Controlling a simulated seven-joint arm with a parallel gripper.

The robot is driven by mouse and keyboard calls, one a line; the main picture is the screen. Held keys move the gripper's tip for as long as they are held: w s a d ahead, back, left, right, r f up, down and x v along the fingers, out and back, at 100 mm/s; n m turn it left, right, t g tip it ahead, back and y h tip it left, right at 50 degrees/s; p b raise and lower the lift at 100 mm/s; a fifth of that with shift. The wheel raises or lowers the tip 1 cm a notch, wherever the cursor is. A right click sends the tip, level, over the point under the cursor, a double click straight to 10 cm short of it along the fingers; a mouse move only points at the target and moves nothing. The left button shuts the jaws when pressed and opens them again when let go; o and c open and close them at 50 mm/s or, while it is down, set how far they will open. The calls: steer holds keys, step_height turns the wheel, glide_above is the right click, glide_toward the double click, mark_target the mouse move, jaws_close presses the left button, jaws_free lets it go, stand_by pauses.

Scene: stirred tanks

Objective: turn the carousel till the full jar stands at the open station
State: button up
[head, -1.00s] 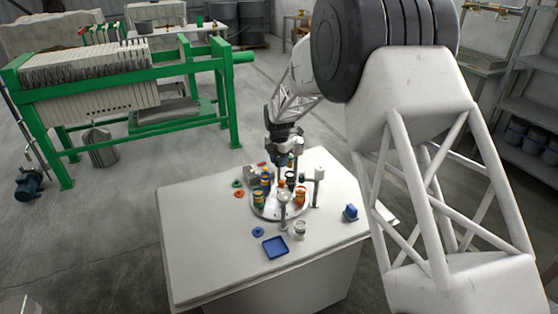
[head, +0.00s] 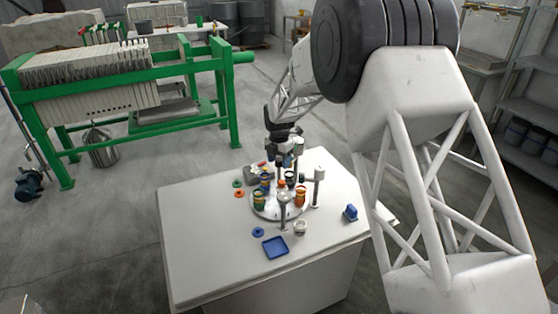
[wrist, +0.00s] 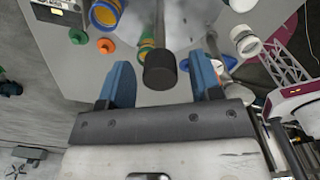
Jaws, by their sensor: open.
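In the head view the round pale carousel (head: 262,211) sits on the table and bears several jars: a green-and-yellow jar (head: 259,198), a blue jar (head: 265,181) and an orange jar (head: 300,196) among them. I cannot tell which jar is full or which station is open. My gripper (wrist: 160,64) is over the carousel's far side. In the wrist view its two blue fingers are apart, with a black-topped knob (wrist: 160,72) showing between them; contact is not visible.
Posts stand around the carousel, one at its right (head: 318,182) and one in front (head: 284,200). A white jar (head: 300,229), a blue tray (head: 275,248), a blue ring (head: 258,232) and a blue block (head: 350,213) lie on the table (head: 210,270). Its front left is clear.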

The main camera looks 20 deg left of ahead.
steer(key=shift+r, duration=3.9)
steer(key=shift+d, duration=0.1)
steer(key=shift+d+r, duration=0.15)
steer(key=s+d+r+m, duration=0.5)
steer(key=s+d+r, duration=0.1)
steer(key=d, duration=0.5)
steer(key=s+d+r+m+t, duration=0.1)
steer(key=s+d+r+m, duration=0.45)
steer(key=d, duration=0.45)
steer(key=s+d+r+m, duration=0.5)
steer(key=d+r, duration=0.1)
steer(key=d, duration=0.5)
steer(key=s+d+f+m, duration=0.1)
steer(key=s+d+m, duration=0.4)
steer(key=s, duration=0.5)
steer(key=s+d+m+t, duration=0.1)
steer(key=s+d+m, duration=0.5)
steer(key=s, duration=0.5)
steer(key=s+d+f+m, duration=0.1)
steer(key=s+d+m, duration=0.5)
steer(key=s, duration=0.4)
steer(key=shift+s+d+f+t, duration=0.3)
steer(key=shift+d, duration=0.45)
